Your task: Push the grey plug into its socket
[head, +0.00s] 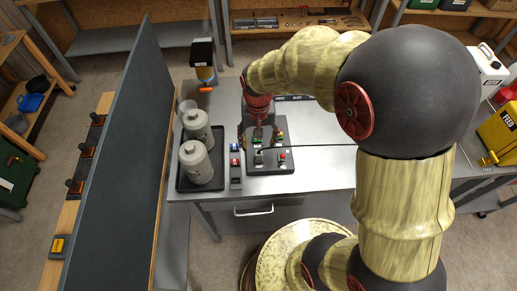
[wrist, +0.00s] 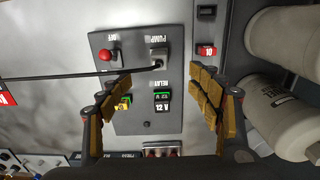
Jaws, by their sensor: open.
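The grey plug (wrist: 158,56) shows in the wrist view at the PUMP label of a dark grey panel (wrist: 135,125). A black cable runs from it to the left. I cannot tell how deep it sits in its socket, which is hidden beneath it. In the head view the plug (head: 259,157) is small, near the panel's left side. My gripper (wrist: 160,76) is open and empty, its tan-padded fingers spread over the panel, with the plug just beyond the gap between the tips. In the head view my gripper (head: 259,132) hangs above the panel's back half.
The panel also bears a red OFF button (wrist: 110,54), a green-topped relay (wrist: 162,100) and a yellow-green part (wrist: 123,103). A narrow switch strip (head: 236,165) and a black tray (head: 183,185) with grey canisters stand to the left. The bench (head: 325,175) is clear to the right.

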